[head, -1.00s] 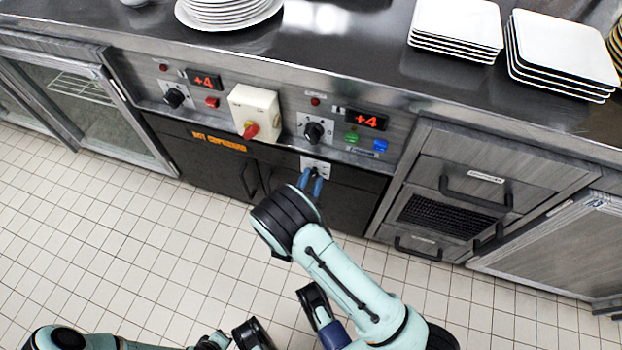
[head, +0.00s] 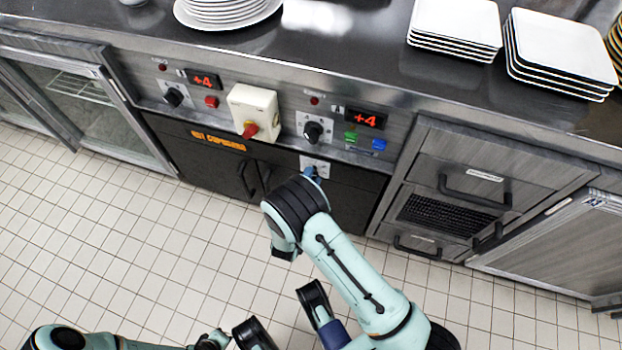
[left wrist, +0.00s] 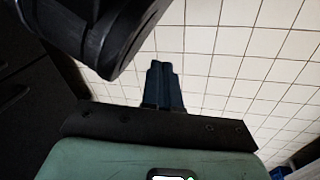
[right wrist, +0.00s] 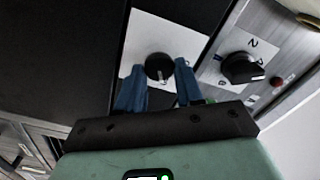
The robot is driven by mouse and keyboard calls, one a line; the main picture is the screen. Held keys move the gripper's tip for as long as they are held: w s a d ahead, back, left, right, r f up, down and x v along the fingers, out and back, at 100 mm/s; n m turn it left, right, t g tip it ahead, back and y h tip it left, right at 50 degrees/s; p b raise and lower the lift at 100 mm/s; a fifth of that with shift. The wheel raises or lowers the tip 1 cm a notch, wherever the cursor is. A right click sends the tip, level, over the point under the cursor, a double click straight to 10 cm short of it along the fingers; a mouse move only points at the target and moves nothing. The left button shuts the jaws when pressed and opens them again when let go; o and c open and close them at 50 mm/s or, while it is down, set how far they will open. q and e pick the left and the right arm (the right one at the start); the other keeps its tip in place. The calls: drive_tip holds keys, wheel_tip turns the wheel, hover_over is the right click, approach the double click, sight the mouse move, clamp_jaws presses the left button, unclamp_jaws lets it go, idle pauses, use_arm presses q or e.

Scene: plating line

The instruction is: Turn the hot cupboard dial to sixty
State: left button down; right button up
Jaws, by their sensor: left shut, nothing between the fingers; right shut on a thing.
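The hot cupboard dial (right wrist: 159,67) is a small dark round knob on a white plate, which also shows in the head view (head: 322,164) on the black cupboard front. My right gripper (right wrist: 160,70) has its blue fingers on either side of this knob and is shut on it. In the head view my right wrist hides most of the fingers and the knob. The dial's scale marks cannot be read. My left gripper (left wrist: 163,70) is shut and empty over the tiled floor.
Above the plate is a larger black dial (head: 313,131), also in the right wrist view (right wrist: 241,68). A white switch box (head: 252,105) with a red knob stands left of it. An orange label (head: 218,141) marks the black doors. Plate stacks (head: 455,25) stand on the counter.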

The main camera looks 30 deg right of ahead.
drive_tip(key=shift+a+f, duration=0.1)
drive_tip(key=o, duration=1)
use_arm(q)
drive_tip(key=shift+t, duration=0.5)
drive_tip(key=w+r+p, duration=0.1)
drive_tip(key=r, duration=0.1)
drive_tip(key=w+r+p, duration=0.1)
drive_tip(key=shift+w+d+r, duration=0.35)
drive_tip(key=shift+w+d, duration=0.05)
use_arm(e)
drive_tip(key=v, duration=1.3)
drive_tip(key=shift+s, duration=0.2)
